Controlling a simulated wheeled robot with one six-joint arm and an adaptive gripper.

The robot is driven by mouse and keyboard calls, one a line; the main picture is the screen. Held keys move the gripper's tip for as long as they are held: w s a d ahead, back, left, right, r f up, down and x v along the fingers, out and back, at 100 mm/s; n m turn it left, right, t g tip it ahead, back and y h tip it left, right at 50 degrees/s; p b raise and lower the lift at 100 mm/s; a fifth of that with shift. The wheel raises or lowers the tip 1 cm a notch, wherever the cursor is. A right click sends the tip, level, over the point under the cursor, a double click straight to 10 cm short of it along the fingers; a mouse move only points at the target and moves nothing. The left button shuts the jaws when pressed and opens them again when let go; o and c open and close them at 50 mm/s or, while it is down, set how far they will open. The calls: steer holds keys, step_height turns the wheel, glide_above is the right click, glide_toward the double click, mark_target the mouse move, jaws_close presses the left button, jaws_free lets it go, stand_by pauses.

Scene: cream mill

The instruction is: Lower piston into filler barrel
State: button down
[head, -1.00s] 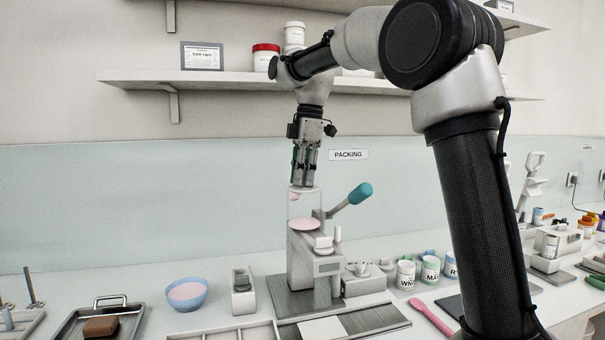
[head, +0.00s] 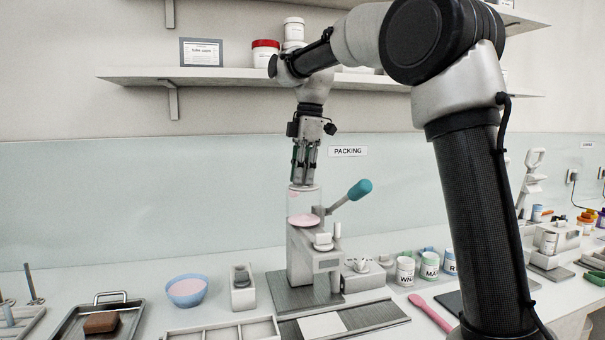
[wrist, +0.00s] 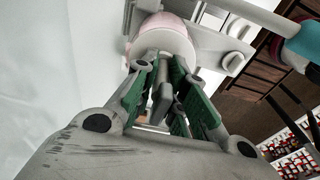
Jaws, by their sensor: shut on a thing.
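The filler barrel (head: 304,205) is a clear upright cylinder on the grey filler (head: 301,255), in the middle of the counter. Pink cream (head: 303,219) shows at its base. My gripper (head: 304,182) points straight down over the barrel's mouth. It is shut on the piston (head: 304,188), a pale disc at the barrel's top rim. I cannot tell how far the piston sits inside the rim. In the wrist view, the green-padded fingers of my gripper (wrist: 163,88) close on the piston's stem, and the pale piston disc (wrist: 168,42) hides much of the barrel.
The filler's teal-handled lever (head: 360,190) sticks up to the right of the barrel. A blue bowl of pink cream (head: 187,303) and a small grey block (head: 243,297) stand to the left. Labelled jars (head: 405,270) stand to the right. A shelf (head: 230,78) runs above.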

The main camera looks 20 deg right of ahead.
mark_target(303, 186)
steer(key=shift+f, duration=0.3)
steer(key=shift+f, duration=1.6)
steer(key=shift+f, duration=0.1)
steer(key=shift+f, duration=2)
steer(key=shift+f, duration=0.2)
steer(key=c, duration=1.4)
jaws_free()
